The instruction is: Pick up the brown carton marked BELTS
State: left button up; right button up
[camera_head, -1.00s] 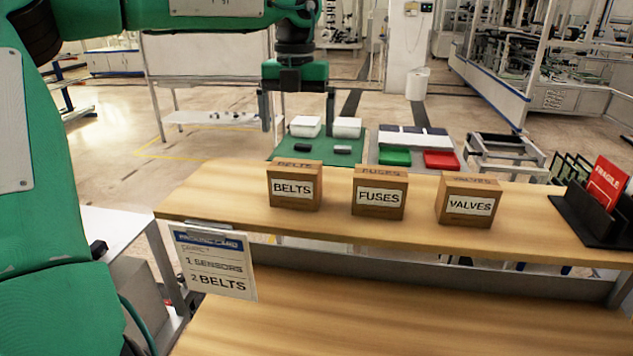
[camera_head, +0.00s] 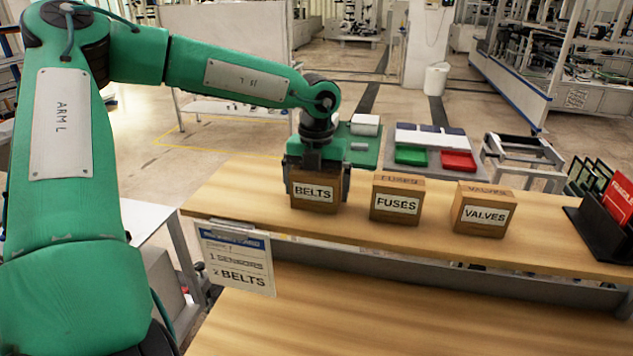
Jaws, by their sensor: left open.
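The brown carton marked BELTS (camera_head: 314,196) stands upright on the wooden shelf, at the left of a row of three cartons. My left gripper (camera_head: 318,184) is directly above it, pointing down, with its fingers lowered on the carton's left and right sides. The gripper is open around the carton, and the carton rests on the shelf. The gripper hides the carton's top. I cannot tell whether the fingers touch its sides. My right gripper is not in view.
The FUSES carton (camera_head: 397,200) stands just right of the BELTS carton, and the VALVES carton (camera_head: 484,210) further right. A black rack with a red FRAGILE card (camera_head: 619,197) is at the right end. A packing card (camera_head: 236,259) hangs at the shelf's front left.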

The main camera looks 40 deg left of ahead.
pick_arm(q)
jog(key=shift+s+d, duration=0.1)
jog(key=shift+c, duration=0.2)
jog(key=c, duration=1)
